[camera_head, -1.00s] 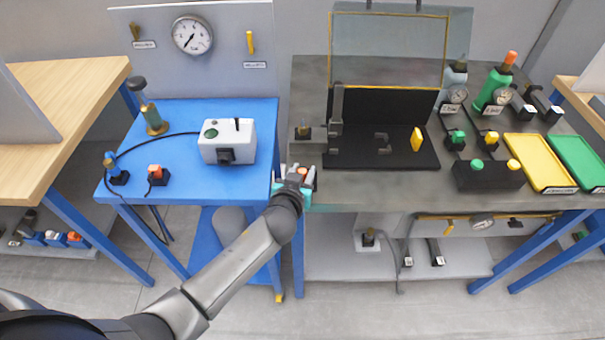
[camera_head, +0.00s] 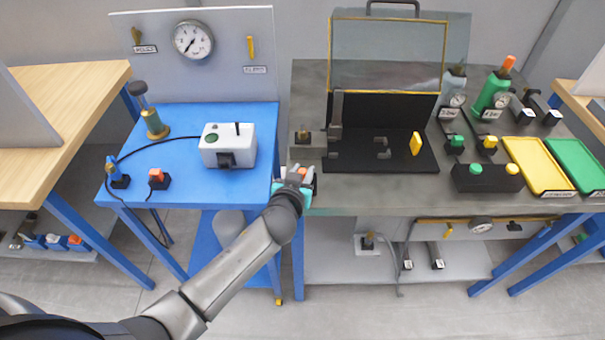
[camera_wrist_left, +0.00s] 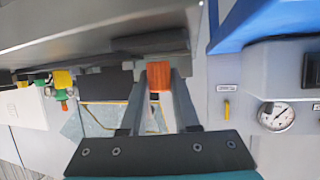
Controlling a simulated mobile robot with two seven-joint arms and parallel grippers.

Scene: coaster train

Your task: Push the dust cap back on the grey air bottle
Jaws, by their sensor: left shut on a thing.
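The grey air bottle (camera_head: 455,80) stands at the back right of the grey bench, partly behind the clear guard panel. Its top looks dark, with no orange cap visible on it. My left gripper (camera_head: 298,176) is at the front left corner of the grey bench, far from the bottle. Only a bit of orange shows at the gripper in the head view. My right gripper is not in view.
A green bottle (camera_head: 492,92) with an orange cap stands right of the grey one. The clear guard (camera_head: 388,55) and black fixture (camera_head: 385,155) lie between my gripper and the bottles. A black button box (camera_head: 487,178) and yellow tray (camera_head: 540,165) are at right.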

